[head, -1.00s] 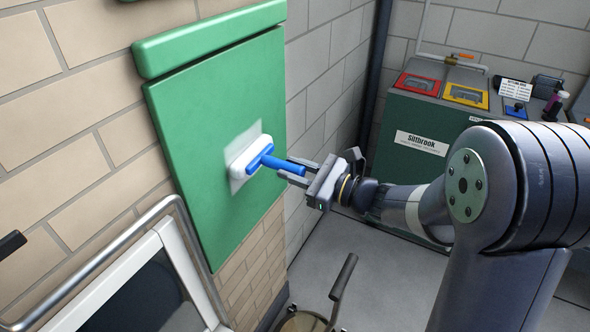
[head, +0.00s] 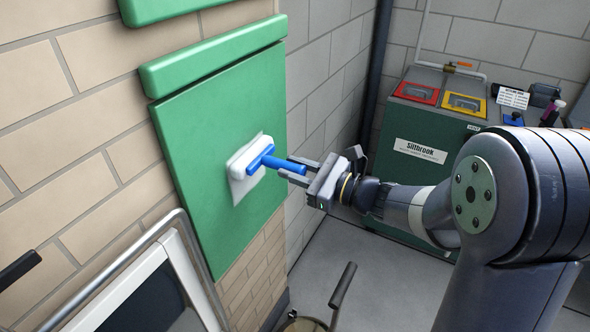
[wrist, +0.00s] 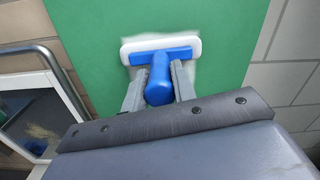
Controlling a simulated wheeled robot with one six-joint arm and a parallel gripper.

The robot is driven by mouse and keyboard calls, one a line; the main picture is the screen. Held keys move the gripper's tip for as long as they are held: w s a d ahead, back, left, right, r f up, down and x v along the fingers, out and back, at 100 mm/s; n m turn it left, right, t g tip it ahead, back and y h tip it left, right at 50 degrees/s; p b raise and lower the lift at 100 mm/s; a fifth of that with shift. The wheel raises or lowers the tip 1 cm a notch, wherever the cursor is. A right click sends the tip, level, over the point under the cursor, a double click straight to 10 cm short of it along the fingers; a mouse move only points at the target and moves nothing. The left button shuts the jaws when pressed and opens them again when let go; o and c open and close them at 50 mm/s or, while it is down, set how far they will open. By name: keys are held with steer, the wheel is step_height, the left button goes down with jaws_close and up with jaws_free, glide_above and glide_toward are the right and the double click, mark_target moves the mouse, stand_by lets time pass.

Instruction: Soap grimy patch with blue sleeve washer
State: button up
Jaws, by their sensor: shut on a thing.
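My gripper (head: 307,174) is shut on the blue handle of the sleeve washer (head: 268,158). The washer has a blue T-bar and a white sleeve, and the sleeve lies against a green wall panel (head: 205,120). A pale whitish patch (head: 241,190) shows on the panel around and below the sleeve; part of it is hidden behind the washer. In the wrist view the washer (wrist: 160,55) points straight away from my gripper (wrist: 159,90), with its handle between the two fingers. I cannot tell grime from soap in the patch.
A white-framed unit with a metal rail (head: 130,255) stands at the lower left, below the panel. A green cabinet labelled Siltbrook (head: 420,150) with red and yellow framed openings stands at the back right.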

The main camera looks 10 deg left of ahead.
steer(key=shift+r+p, duration=0.45)
steer(key=shift+r, duration=0.5)
steer(key=shift+f, duration=0.1)
steer(key=shift+f+b, duration=1.4)
steer(key=shift+f+b, duration=1.3)
steer(key=shift+f, duration=0.15)
steer(key=shift+f+b, duration=1.35)
steer(key=shift+f, duration=0.05)
